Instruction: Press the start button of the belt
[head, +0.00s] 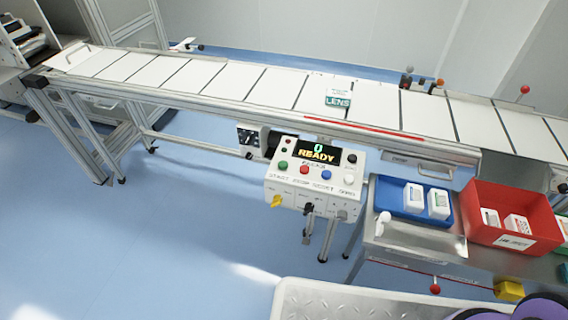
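The belt (225,80) is a long conveyor with white sections split by dark lines, running across the upper view. Its control box (313,190) is pale and sits below the belt's front edge, near the middle. The start button (283,165) is green, the leftmost of the row, above a label that seems to read START. Beside it are a red button (304,169), a blue button (326,174) and a white button (348,179). The display (317,152) shows "0" and "READY". My gripper is not in view, and nothing covers the buttons.
A blue tray (388,188) and a red bin (510,194), both holding small packs, stand on a metal table (420,240) right of the box. A LENS carton (338,101) lies on the belt. Blue floor (180,230) is open at left.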

